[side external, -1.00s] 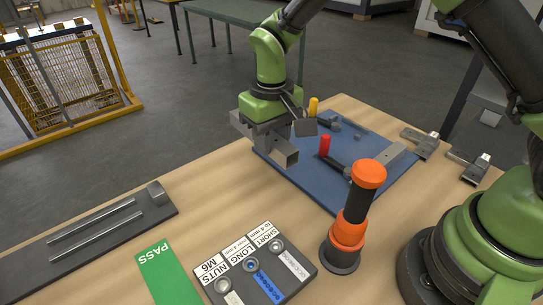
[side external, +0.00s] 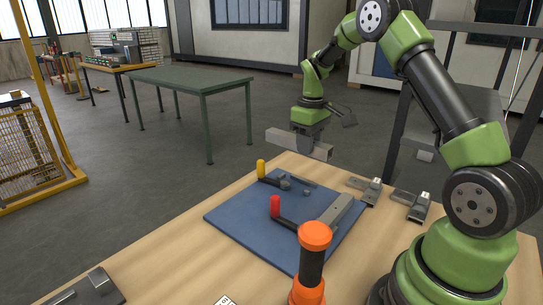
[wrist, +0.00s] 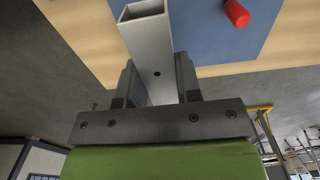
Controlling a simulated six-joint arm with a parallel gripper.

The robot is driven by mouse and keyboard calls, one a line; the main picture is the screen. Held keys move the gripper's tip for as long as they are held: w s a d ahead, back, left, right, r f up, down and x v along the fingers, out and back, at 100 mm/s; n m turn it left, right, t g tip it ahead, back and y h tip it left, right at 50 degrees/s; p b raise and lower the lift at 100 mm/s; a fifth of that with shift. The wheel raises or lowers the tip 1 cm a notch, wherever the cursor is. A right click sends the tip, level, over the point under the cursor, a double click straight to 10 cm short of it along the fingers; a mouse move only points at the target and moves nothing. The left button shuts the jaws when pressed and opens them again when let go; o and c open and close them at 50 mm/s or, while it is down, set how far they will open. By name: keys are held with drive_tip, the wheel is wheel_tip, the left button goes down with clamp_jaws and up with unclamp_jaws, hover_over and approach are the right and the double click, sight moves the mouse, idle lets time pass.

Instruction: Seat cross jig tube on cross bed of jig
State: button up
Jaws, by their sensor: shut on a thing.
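My gripper (side external: 306,143) is shut on a grey square tube (side external: 281,138) and holds it level in the air past the far edge of the table. In the wrist view the tube (wrist: 147,45) sticks out between the two fingers, its open end towards the top. The jig is a blue plate (side external: 240,222) on the table with a yellow-handled clamp (side external: 261,168) and a red-handled clamp (side external: 275,206). Another grey bar (side external: 338,212) lies along its right side. I cannot make out the cross bed clearly. The held tube is apart from the jig.
Two metal clamp-like fixtures (side external: 369,190) (side external: 415,206) sit at the table's right edge. An orange and black upright tool (side external: 314,238) stands at the front. A dark block (side external: 88,291) lies front left. The space above the plate is free.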

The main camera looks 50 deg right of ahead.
hover_over(320, 195)
drive_tip(key=f, duration=0.1)
drive_tip(key=shift+f, duration=5.55)
drive_tip(key=shift+f, duration=0.85)
drive_tip(key=o, duration=1.6)
drive_tip(key=shift+r, duration=3.5)
